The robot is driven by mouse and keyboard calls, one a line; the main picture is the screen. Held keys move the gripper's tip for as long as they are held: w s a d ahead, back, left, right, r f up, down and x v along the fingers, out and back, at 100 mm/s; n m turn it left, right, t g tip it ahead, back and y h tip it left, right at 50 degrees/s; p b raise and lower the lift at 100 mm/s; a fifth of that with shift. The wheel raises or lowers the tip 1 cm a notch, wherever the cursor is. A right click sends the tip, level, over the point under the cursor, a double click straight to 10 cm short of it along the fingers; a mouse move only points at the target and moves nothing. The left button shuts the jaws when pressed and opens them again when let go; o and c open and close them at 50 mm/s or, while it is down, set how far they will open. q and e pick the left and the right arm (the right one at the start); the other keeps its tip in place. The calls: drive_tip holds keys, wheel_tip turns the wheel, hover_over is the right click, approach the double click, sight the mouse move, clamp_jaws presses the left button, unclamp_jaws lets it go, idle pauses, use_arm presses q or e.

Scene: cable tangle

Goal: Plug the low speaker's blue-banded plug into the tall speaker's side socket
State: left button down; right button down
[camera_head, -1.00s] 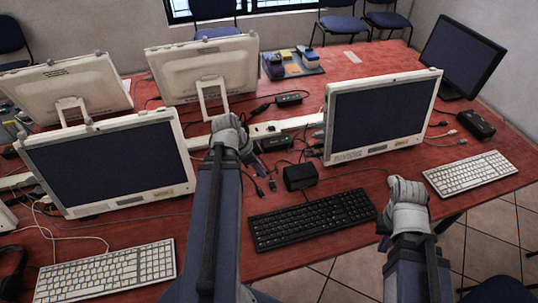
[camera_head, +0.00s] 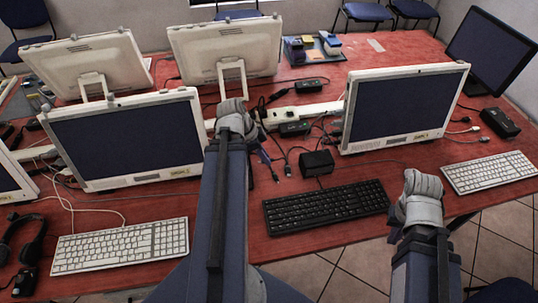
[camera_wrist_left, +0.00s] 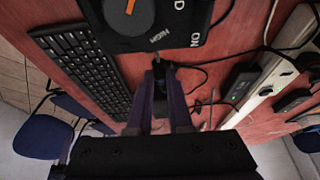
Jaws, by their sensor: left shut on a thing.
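My left gripper (camera_wrist_left: 160,108) is shut on a small black plug (camera_wrist_left: 160,84) in the left wrist view. The plug's tip points at the near edge of a black box (camera_wrist_left: 170,32) with an orange dial and white lettering; I cannot tell whether they touch. In the head view this box (camera_head: 317,162) stands behind the black keyboard, just right of my left gripper (camera_head: 276,172). I cannot tell which speaker it is, and no blue band is clear. My right wrist (camera_head: 423,190) is over the front table edge; its fingers are hidden.
The black keyboard (camera_head: 325,206) lies in front of the box. A white power strip (camera_head: 308,111) with adapters and loose cables runs behind. Monitors (camera_head: 402,108) stand to both sides. Another black box (camera_head: 500,122) sits at the right. A bare strip of red table is left of the keyboard.

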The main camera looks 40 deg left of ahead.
use_arm(q)
drive_tip(key=shift+s+a, duration=0.45)
drive_tip(key=shift+s, duration=0.05)
drive_tip(key=shift+s, duration=0.1)
idle(0.7)
drive_tip(key=shift+r, duration=0.1)
idle(1.0)
drive_tip(key=w+d+r+p, duration=0.1)
drive_tip(key=w, duration=0.1)
drive_tip(key=w+d+r+p, duration=0.1)
drive_tip(key=d+p, duration=0.1)
drive_tip(key=shift+w+d+r, duration=0.1)
drive_tip(key=shift+w+r, duration=0.3)
idle(0.4)
